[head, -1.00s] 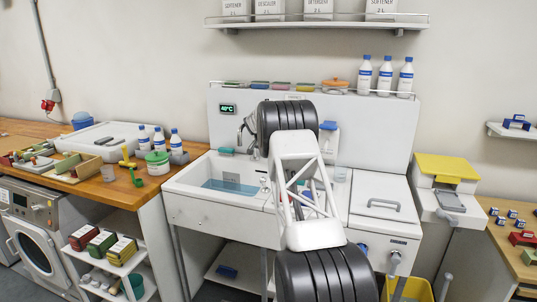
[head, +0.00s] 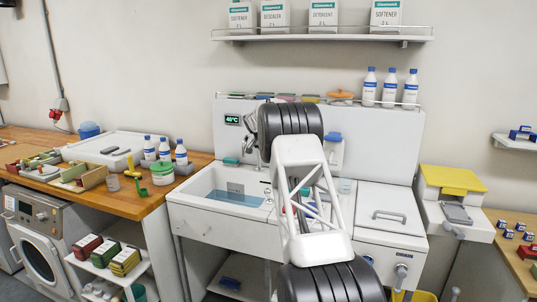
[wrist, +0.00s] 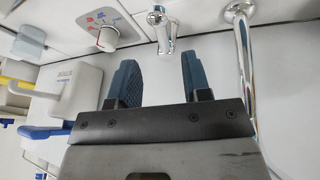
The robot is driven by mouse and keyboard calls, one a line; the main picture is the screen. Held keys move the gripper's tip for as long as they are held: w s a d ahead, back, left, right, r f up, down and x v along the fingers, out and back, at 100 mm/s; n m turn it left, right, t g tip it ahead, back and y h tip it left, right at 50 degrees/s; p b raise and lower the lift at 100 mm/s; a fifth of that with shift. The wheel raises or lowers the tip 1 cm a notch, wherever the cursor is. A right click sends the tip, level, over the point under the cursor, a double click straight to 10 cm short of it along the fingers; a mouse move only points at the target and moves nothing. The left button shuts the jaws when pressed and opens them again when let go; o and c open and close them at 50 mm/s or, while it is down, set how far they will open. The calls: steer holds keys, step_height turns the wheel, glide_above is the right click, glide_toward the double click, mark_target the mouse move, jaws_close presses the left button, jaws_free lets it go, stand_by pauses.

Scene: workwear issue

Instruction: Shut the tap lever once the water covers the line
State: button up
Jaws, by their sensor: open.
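The white sink basin (head: 190,200) holds a pool of blue water (head: 235,198) over its floor. A small grey panel (head: 235,187) shows on its back wall; I cannot make out a line against the water. In the wrist view, a chrome lever-like fitting (wrist: 160,28) sticks out from the white panel, just beyond my fingertips. A curved chrome pipe (wrist: 241,50) stands right of it. My gripper (wrist: 158,80) is open, with its two blue fingers apart and nothing between them. In the head view my arm hides the gripper's fingers and much of the tap area.
A dial with red and blue marks (wrist: 107,36) sits left of the chrome fitting. A white jug with a blue cap (head: 334,150) stands right of my arm. Several white bottles (head: 388,88) stand on the ledge behind. A lidded white unit (head: 385,200) adjoins the sink on the right.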

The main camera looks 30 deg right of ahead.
steer(key=shift+d, duration=0.1)
steer(key=c, duration=0.5)
steer(key=shift+s+d+r, duration=0.15)
steer(key=shift+s+r, duration=0.05)
steer(key=shift+s, duration=0.05)
steer(key=shift+c, duration=1.1)
steer(key=shift+s+d+r, duration=0.1)
steer(key=shift+s+d, duration=0.1)
steer(key=shift+s, duration=0.1)
jaws_close()
steer(key=s+d+r+t+y, duration=0.3)
steer(key=s+d+r+t, duration=0.1)
steer(key=s, duration=0.3)
steer(key=shift+s+d+r+y, duration=0.3)
steer(key=shift+d+r, duration=0.15)
steer(key=shift+d, duration=0.2)
